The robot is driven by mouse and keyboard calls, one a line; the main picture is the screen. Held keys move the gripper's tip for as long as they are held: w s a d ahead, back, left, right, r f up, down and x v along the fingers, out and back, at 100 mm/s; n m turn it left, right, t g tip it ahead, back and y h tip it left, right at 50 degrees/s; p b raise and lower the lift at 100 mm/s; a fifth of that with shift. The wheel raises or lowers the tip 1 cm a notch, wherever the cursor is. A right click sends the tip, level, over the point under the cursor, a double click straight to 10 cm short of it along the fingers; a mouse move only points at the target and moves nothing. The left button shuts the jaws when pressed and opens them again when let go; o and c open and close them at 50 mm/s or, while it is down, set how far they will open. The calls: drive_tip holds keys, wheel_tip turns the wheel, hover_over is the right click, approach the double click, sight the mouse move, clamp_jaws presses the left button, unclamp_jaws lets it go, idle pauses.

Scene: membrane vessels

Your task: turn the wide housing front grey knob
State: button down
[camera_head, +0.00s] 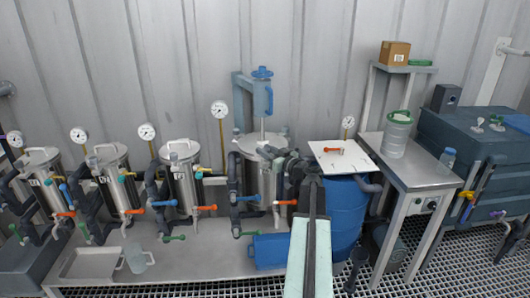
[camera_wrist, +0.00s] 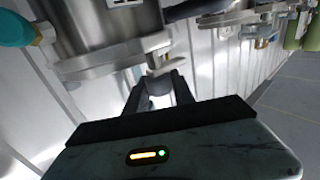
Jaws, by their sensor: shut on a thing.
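The wide housing (camera_head: 265,185) is a steel vessel near the middle of the bench, partly behind my arm in the head view. Its steel body and clamp band also show in the wrist view (camera_wrist: 110,60), upside down. The front grey knob (camera_wrist: 159,82) shows between my fingers in the wrist view. My gripper (camera_wrist: 160,88) is shut on the knob, one dark finger on each side. In the head view my gripper (camera_head: 285,157) is at the right side of the housing top, and the knob is hidden there.
Several slimmer steel vessels (camera_head: 182,180) with gauges stand to the left. A blue barrel (camera_head: 345,205) with a white board (camera_head: 342,157) on top stands close to the right of my arm. A blue box (camera_head: 268,252) lies below the housing. Pipes with coloured valve handles crowd the bench front.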

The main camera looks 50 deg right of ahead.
drive_tip(key=c, duration=1.1)
unclamp_jaws()
drive_tip(key=shift+o, duration=0.2)
drive_tip(key=s, duration=0.8)
drive_tip(key=shift+a, duration=0.35)
